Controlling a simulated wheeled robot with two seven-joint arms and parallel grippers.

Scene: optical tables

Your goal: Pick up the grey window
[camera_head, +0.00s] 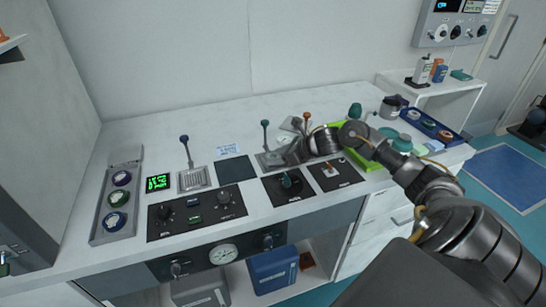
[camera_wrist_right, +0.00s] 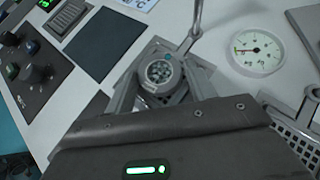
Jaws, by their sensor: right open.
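My right gripper (camera_head: 289,153) is low over the bench beside the lever with the green knob. In the right wrist view its two fingers (camera_wrist_right: 162,86) stand apart. A small round grey piece with a dark, glassy, dotted face (camera_wrist_right: 159,72) shows between them. It may be the grey window, but I cannot tell for sure, nor whether the fingers touch it. The gripper and arm hide this spot in the head view. My left gripper is not in view.
The green-knobbed lever (camera_head: 265,136) and orange-knobbed lever (camera_head: 306,121) stand close to the gripper. A round gauge (camera_wrist_right: 257,51) is at its right in the wrist view. A flat dark square (camera_head: 235,168) and black control panels (camera_head: 289,186) lie nearby. The bench's back left is clear.

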